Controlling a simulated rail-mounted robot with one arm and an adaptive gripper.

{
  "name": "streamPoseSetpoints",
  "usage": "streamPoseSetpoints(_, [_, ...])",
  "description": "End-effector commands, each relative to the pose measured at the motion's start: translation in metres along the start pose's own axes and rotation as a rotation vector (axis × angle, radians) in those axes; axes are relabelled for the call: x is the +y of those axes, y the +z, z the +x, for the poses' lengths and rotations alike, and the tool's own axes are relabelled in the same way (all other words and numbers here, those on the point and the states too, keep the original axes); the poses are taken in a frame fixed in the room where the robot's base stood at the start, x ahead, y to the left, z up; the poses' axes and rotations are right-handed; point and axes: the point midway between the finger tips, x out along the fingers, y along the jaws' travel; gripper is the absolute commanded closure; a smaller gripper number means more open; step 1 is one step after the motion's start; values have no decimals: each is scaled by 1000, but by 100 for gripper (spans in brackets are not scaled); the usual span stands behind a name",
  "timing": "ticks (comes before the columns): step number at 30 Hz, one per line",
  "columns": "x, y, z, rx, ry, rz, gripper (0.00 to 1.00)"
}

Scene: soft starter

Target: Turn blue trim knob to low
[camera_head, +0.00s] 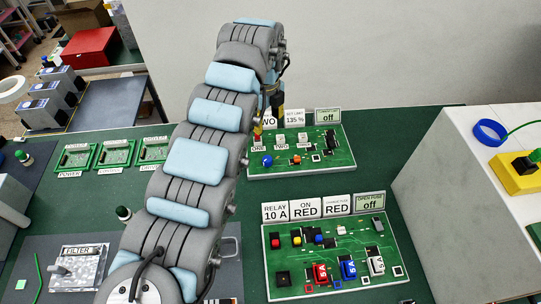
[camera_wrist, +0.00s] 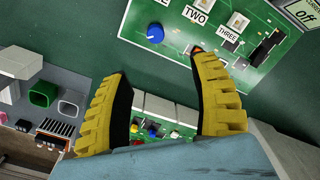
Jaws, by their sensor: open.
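The blue trim knob (camera_head: 267,161) sits at the left front of the far green circuit board (camera_head: 330,163). An orange knob (camera_head: 297,160) is to its right on the same board. In the wrist view the blue knob (camera_wrist: 155,34) lies beyond and between my open fingers, with clear space around it. My gripper (camera_wrist: 160,85) has yellow ribbed fingers spread apart with nothing between them. The right fingertip overlaps the orange knob (camera_wrist: 197,50) in that view. In the head view my arm hides most of the gripper; a yellow part (camera_head: 272,112) shows near the board's back left.
Signs including "135 %" (camera_head: 295,118) and "off" (camera_head: 327,116) stand behind the board. A second board (camera_head: 345,270) with colored blocks lies nearer. A white-grey box (camera_head: 440,180) stands at right. Small green power boards (camera_head: 114,153) lie at left.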

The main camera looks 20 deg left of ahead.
Motion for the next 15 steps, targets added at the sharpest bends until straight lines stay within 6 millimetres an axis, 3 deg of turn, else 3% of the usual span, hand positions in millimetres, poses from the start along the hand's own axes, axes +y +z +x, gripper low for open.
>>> streamPoseSetpoints(7, [8,-1,14,7,26,12,38])
streamPoseSetpoints(15, [9,-2,60,8,26,11,38])
